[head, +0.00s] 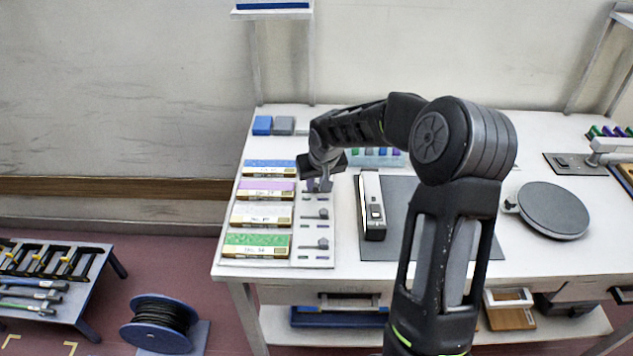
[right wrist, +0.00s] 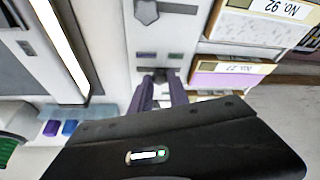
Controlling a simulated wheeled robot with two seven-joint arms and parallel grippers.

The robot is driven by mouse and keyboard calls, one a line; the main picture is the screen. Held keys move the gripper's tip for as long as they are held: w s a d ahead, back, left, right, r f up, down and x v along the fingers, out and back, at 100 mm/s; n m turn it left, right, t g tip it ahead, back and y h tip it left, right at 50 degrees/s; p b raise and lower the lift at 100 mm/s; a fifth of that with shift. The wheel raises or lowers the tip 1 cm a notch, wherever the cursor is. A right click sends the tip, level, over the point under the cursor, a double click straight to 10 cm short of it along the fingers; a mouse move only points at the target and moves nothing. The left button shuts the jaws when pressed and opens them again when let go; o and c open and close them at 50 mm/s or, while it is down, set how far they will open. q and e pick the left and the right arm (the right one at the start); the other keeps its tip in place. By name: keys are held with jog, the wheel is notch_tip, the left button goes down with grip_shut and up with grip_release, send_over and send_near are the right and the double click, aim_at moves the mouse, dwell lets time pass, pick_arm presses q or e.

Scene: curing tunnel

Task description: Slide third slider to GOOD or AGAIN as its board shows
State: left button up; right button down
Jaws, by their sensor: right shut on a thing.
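A grey slider panel (head: 312,255) runs down the right side of a column of boards. My right gripper (head: 319,186) is over the panel beside the purple board (head: 266,190), marked No. 27. In the right wrist view its purple fingers (right wrist: 159,92) are shut on a small dark slider knob (right wrist: 158,74), largely hidden between them. The purple board (right wrist: 230,78) is just right of the fingers there. Two more sliders, at the white board (head: 261,215) and the green board (head: 257,245), show dark knobs (head: 322,214) (head: 322,244). My left gripper is out of view.
A blue board (head: 269,168) lies at the far end of the column. A stapler-like white and black device (head: 371,205) stands on a dark mat (head: 398,200) right of the panel. A round grey plate (head: 553,210) is farther right. Blue and grey blocks (head: 262,125) sit behind.

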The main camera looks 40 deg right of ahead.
dwell(0.8)
jog(key=shift+w+a+f+b, duration=0.15)
jog(key=shift+w+a+b, duration=0.65)
jog(key=shift+a+b, duration=0.3)
jog(key=shift+r, duration=0.2)
jog(key=c, duration=1.3)
grip_release()
jog(key=shift+o, duration=0.2)
jog(key=shift+s+r, duration=0.15)
jog(key=shift+r, duration=0.4)
jog(key=v, duration=0.6)
jog(key=shift+s+r+b, duration=0.2)
jog(key=shift+r+b, duration=0.05)
jog(key=shift+b, duration=0.2)
